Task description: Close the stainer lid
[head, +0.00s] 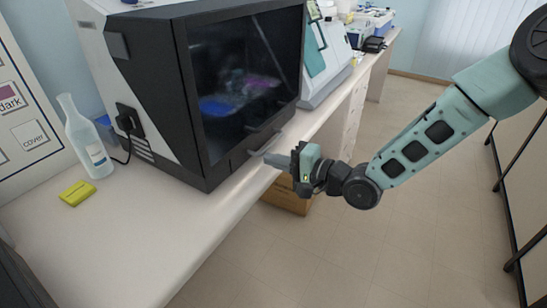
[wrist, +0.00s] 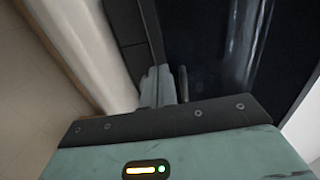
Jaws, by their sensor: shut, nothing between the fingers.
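The stainer (head: 140,60) is a large black and white machine on the bench at the left. Its lid (head: 245,75) is a dark glossy panel that lies down over the front, with a bar handle (head: 265,134) near its lower edge. I cannot tell whether the lid is fully flush. My gripper (head: 271,158) is shut and empty, its fingertips just below the handle at the stainer's lower front. In the wrist view my fingertips (wrist: 158,85) are beside the dark handle bar (wrist: 183,84), with the lid (wrist: 215,45) to the right. Contact cannot be told.
A clear bottle (head: 87,140) and a yellow block (head: 77,193) stand on the white bench (head: 130,240) left of the stainer. Another machine (head: 325,60) stands beyond it. A cardboard box (head: 287,196) is under the bench. The floor (head: 330,260) at right is open.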

